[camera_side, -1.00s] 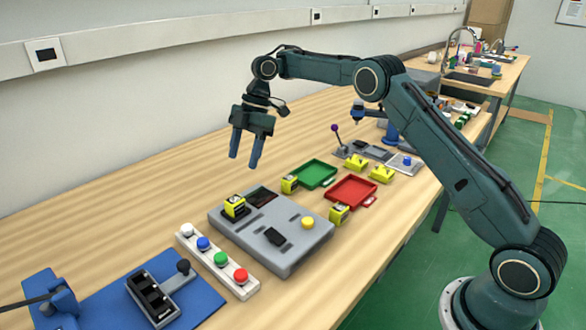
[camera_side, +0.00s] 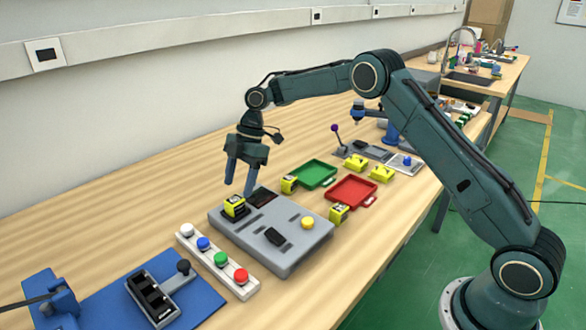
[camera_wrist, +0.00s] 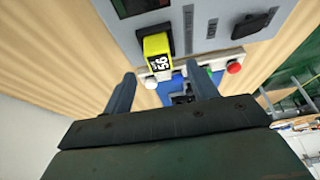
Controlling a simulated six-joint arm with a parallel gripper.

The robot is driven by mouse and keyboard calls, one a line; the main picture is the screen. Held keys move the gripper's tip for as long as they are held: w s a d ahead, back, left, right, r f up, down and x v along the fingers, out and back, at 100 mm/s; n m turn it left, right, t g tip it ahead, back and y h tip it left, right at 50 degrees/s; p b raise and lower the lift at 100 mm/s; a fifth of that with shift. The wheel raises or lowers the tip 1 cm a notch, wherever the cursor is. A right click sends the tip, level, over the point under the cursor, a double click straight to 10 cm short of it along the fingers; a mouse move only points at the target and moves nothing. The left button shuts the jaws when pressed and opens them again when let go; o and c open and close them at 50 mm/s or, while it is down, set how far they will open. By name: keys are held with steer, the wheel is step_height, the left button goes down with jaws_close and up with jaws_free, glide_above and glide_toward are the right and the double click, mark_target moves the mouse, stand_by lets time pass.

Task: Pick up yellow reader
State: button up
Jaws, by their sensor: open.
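A yellow reader (camera_side: 234,207) with a black base sits on the back left corner of the grey console (camera_side: 290,259). In the wrist view the yellow reader (camera_wrist: 158,53) shows a label reading 56, just beyond my fingertips and between their lines. My gripper (camera_side: 238,187) is open and empty, fingers pointing down, above and slightly behind the reader. Its fingers also show in the wrist view (camera_wrist: 162,85). Two similar yellow blocks stand near the trays, one by the green tray (camera_side: 318,174) and one by the red tray (camera_side: 352,190).
A white strip with coloured buttons (camera_side: 217,262) lies left of the console. A blue mat (camera_side: 195,301) with a black holder is at the front left. The wood behind the console is clear. Two yellow fixtures (camera_side: 381,173) stand beyond the trays.

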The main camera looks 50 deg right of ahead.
mark_target(234, 199)
steer(key=shift+a+f, duration=0.1)
steer(key=shift+f, duration=0.1)
steer(key=shift+x, duration=2.55)
steer(key=c, duration=1.1)
steer(key=shift+r, duration=0.1)
steer(key=shift+r, duration=4.95)
